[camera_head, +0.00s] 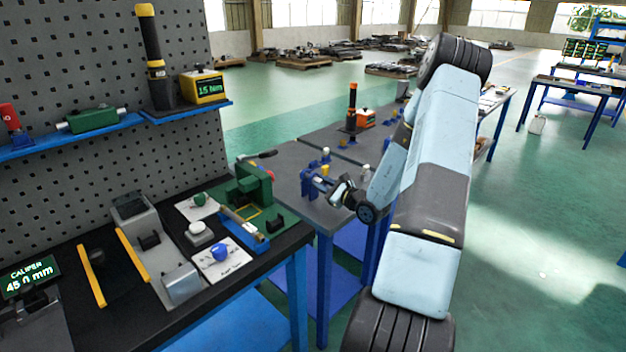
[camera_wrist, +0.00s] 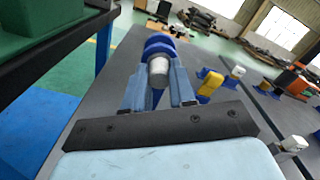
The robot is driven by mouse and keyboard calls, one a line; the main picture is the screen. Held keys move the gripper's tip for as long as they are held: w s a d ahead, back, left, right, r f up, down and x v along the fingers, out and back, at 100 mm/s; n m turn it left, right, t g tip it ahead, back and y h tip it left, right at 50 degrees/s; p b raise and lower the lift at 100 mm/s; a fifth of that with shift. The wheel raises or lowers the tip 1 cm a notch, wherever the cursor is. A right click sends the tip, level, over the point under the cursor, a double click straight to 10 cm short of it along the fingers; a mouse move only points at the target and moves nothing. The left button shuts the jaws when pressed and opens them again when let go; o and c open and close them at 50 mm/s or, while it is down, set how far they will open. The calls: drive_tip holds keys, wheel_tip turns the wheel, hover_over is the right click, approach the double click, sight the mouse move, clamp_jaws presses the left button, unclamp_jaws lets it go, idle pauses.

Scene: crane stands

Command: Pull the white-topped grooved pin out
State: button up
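My gripper (camera_wrist: 158,75) is at the front of the grey table (camera_head: 290,160), with its blue fingers on either side of a white-topped pin (camera_wrist: 158,68). The fingers are drawn in close and the white top fills the gap between them. A rounded blue part (camera_wrist: 160,43) lies just beyond the white top. The pin's grooves and lower part are hidden.
A yellow piece with a pale top (camera_wrist: 210,82) and a white-topped piece on blue (camera_wrist: 237,72) stand to the right. A white-topped post (camera_wrist: 293,145) is near the right edge. The dark bench (camera_head: 80,240) with a green vise (camera_head: 250,190) stands left.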

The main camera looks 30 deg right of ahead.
clamp_jaws()
drive_tip(key=shift+s, duration=0.1)
drive_tip(key=shift+v, duration=5)
drive_tip(key=shift+r, duration=0.1)
